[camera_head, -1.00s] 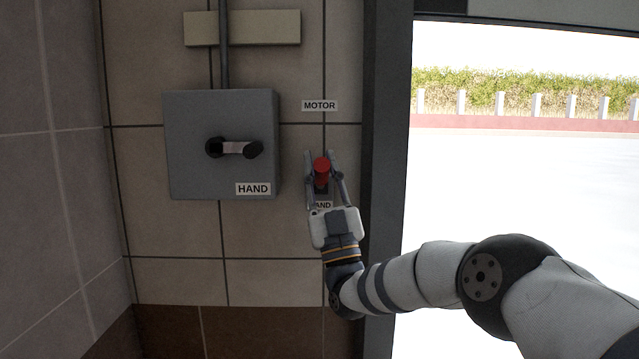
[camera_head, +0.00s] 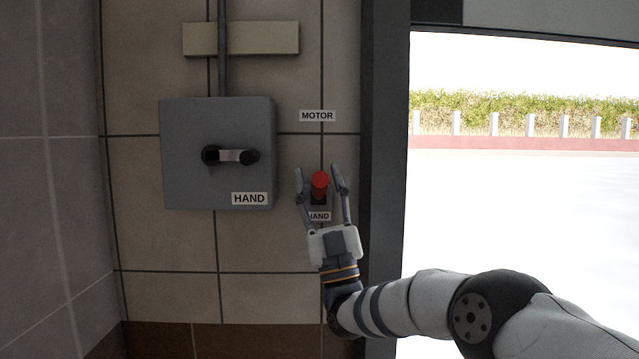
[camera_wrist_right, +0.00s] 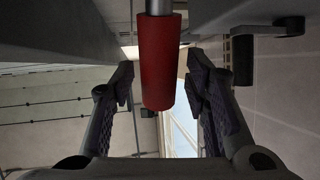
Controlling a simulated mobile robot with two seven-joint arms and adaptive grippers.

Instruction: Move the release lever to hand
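The release lever has a red cylindrical grip (camera_head: 319,184) and sits on the wall just above the lower HAND label (camera_head: 319,216), below the MOTOR label (camera_head: 318,116). In the right wrist view the red grip (camera_wrist_right: 161,62) hangs from a metal rod. My right gripper (camera_head: 317,171) is open, with one finger on each side of the red grip. In the right wrist view, gaps show between the grip and both finger pads (camera_wrist_right: 160,82), so it is not held. My left gripper is not in view.
A grey box (camera_head: 180,125) with a black-ended crank handle (camera_head: 230,156) and its own HAND label (camera_head: 249,198) is on the wall left of the lever. A dark door frame (camera_head: 384,120) stands close on the right, with a bright opening beyond.

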